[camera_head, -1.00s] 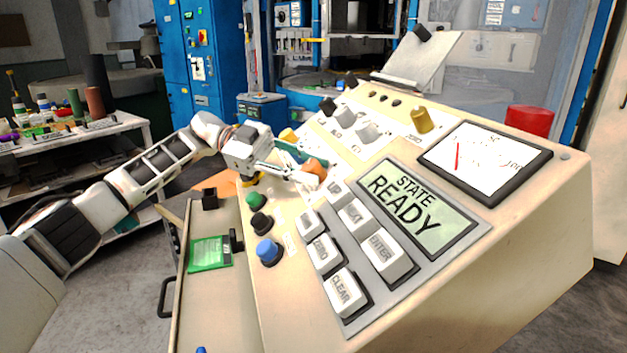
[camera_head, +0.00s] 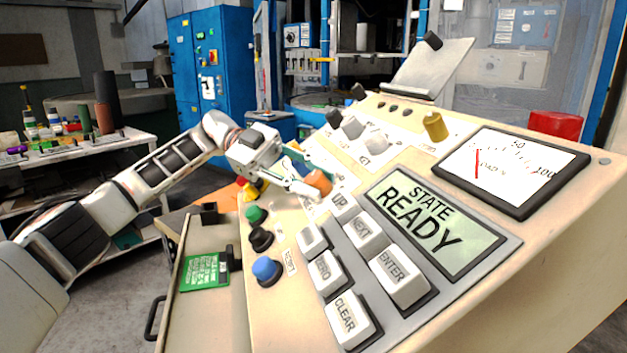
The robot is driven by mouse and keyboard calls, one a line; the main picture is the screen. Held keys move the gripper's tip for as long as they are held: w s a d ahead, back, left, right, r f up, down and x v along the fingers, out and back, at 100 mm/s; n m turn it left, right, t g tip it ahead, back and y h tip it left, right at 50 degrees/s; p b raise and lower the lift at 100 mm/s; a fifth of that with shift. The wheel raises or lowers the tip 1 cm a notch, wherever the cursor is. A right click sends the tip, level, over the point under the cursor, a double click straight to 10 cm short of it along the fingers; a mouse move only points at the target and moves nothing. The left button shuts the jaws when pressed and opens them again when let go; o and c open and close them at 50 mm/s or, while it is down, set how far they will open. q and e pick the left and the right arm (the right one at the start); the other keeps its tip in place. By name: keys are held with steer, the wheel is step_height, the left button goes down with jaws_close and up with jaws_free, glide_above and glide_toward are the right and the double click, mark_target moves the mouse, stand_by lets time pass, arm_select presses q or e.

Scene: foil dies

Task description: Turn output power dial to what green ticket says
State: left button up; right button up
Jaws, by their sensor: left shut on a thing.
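My left gripper (camera_head: 306,180) reaches in from the left and is shut on an orange-brown knob (camera_head: 319,182) on the sloping cream console. The fingers partly hide the knob, and I cannot read its label or scale. The green ticket (camera_head: 205,271) lies on the tray at the console's left side; its print is too small to read. The panel meter (camera_head: 515,170), scaled up to 100, has its red needle in the left part of the scale. The display (camera_head: 434,224) reads "STATE READY". My right gripper is out of view.
White keys (camera_head: 399,277) lie below the display. Green, black and blue buttons (camera_head: 266,270) line the left edge. A cluttered bench (camera_head: 80,150) stands left.

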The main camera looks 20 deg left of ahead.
arm_select(q)
steer(key=o, duration=1.1)
steer(key=shift+v, duration=3.75)
